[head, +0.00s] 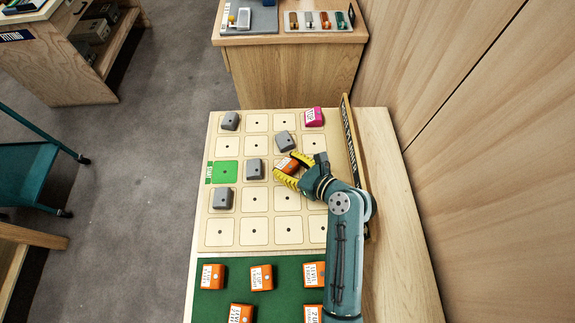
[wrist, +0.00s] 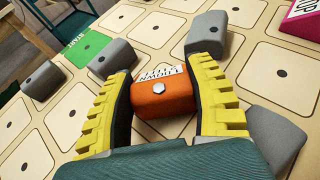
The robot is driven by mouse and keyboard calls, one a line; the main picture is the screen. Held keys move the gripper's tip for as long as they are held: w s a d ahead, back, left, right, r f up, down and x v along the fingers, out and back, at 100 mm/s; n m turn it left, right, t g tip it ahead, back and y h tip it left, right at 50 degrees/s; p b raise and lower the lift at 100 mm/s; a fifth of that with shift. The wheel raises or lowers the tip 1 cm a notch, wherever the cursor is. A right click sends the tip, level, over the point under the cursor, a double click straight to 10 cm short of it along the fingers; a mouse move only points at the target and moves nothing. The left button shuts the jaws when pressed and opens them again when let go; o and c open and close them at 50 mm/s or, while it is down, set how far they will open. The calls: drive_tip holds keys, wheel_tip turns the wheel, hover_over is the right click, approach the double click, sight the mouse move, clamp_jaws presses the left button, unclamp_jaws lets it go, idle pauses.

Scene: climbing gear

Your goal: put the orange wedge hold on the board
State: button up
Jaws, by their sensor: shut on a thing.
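An orange wedge hold (head: 286,168) with a white printed label and a bolt head is between the two yellow fingers of my gripper (head: 288,174). In the wrist view the fingers press on both sides of the orange hold (wrist: 163,93). The pale board (head: 226,232) has rows of outlined squares with centre holes. I cannot tell whether the orange hold touches the board. The square under it is hidden.
Grey holds sit on the board at upper left (head: 230,121), middle (head: 254,169) and left (head: 223,199). Another grey hold (wrist: 277,138) is close to my right finger. A pink TOP hold (head: 313,117) and green START square (head: 224,172) show. Several orange holds lie on a green mat (head: 275,302).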

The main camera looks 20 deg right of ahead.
drive_tip(key=shift+f, duration=0.1)
drive_tip(key=o, duration=1.2)
drive_tip(key=shift+c, duration=0.2)
